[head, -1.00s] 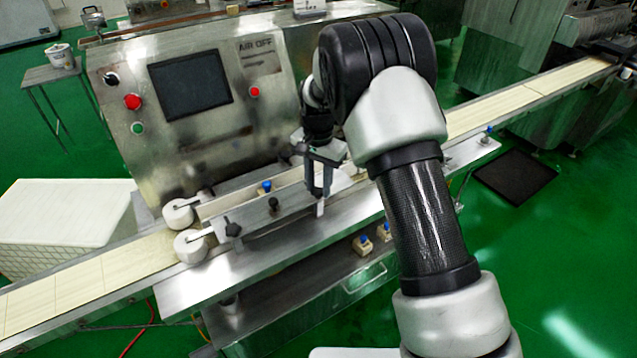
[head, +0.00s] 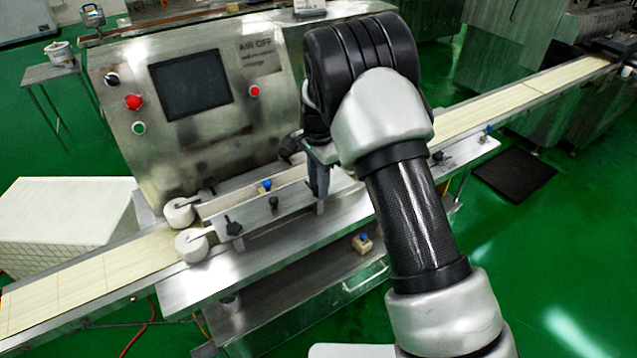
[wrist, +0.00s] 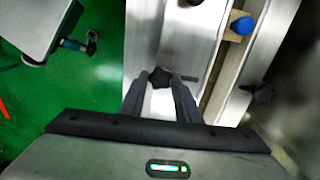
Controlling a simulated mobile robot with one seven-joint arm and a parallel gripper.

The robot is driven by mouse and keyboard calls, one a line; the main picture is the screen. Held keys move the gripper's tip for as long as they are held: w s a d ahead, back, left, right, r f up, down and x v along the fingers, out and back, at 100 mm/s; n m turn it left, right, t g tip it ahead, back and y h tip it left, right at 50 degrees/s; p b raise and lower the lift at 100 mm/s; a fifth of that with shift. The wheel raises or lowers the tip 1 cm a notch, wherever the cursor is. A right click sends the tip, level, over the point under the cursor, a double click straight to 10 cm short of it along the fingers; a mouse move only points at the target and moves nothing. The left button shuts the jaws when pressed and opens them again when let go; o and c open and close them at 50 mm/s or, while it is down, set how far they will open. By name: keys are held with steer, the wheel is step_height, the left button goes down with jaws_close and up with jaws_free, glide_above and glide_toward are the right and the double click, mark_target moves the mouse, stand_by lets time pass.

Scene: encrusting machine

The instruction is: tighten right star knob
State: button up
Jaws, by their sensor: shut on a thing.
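My gripper (wrist: 159,82) is shut on a black star knob (wrist: 158,76), which shows between its fingertips in the wrist view. I take this to be the right star knob; it sits on a pale metal rail. In the head view my gripper (head: 318,187) points down at the right part of the guide rails, and the held knob cannot be made out there. Another black star knob (head: 232,228) is on the left end of the near rail, clear of the gripper.
A blue-topped knob (head: 265,185) stands between the rails; it also shows in the wrist view (wrist: 241,24). Two white rollers (head: 192,244) are at the rails' left end. The control panel (head: 190,85) rises behind.

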steer(key=o, duration=1)
steer(key=shift+o, duration=0.2)
step_height(320, 180, up, 17)
steer(key=p, duration=0.1)
steer(key=shift+r, duration=0.2)
